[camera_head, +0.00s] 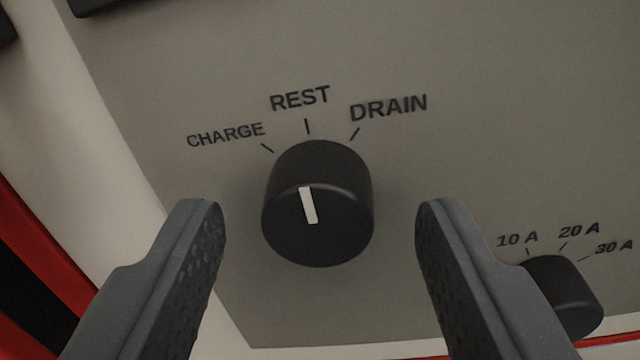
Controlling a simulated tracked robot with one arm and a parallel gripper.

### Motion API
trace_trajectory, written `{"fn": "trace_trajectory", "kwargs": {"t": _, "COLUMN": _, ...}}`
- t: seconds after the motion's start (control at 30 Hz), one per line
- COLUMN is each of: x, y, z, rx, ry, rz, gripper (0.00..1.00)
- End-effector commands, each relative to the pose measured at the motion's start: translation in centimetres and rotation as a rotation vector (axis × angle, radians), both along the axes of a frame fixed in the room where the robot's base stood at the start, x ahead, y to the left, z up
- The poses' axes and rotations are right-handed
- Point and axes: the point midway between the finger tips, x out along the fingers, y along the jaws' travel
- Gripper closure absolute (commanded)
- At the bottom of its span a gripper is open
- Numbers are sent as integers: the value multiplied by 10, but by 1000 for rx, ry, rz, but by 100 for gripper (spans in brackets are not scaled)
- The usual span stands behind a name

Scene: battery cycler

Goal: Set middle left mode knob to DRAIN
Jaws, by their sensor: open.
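The mode knob (318,205) is a black round knob in the middle of the view, on a grey panel. Its white pointer line (308,205) points up and slightly left, toward the REST mark (300,98). CHARGE (226,135) is printed at its upper left and DRAIN (388,107) at its upper right, each with a short tick. My gripper (320,220) is open, with one finger on each side of the knob. A clear gap shows between each finger and the knob, and neither touches it in the picture.
A second black knob (562,295) with 10 A, 20 A and 30 A marks is at the lower right, partly behind my right finger. The grey panel (500,100) is bare at the upper right. A white and red edge runs along the left. A dark part is cut off at the top left.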

Motion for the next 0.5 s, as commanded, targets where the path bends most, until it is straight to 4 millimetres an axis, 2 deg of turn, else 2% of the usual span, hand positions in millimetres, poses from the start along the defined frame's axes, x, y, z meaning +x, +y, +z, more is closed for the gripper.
{"fn": "trace_trajectory", "kwargs": {"t": 0.43, "x": 6, "y": -1, "z": 0, "rx": 0, "ry": 0, "rz": 0, "gripper": 49}}
{"fn": "trace_trajectory", "kwargs": {"t": 0.5, "x": 6, "y": -1, "z": 0, "rx": 0, "ry": 0, "rz": 0, "gripper": 68}}
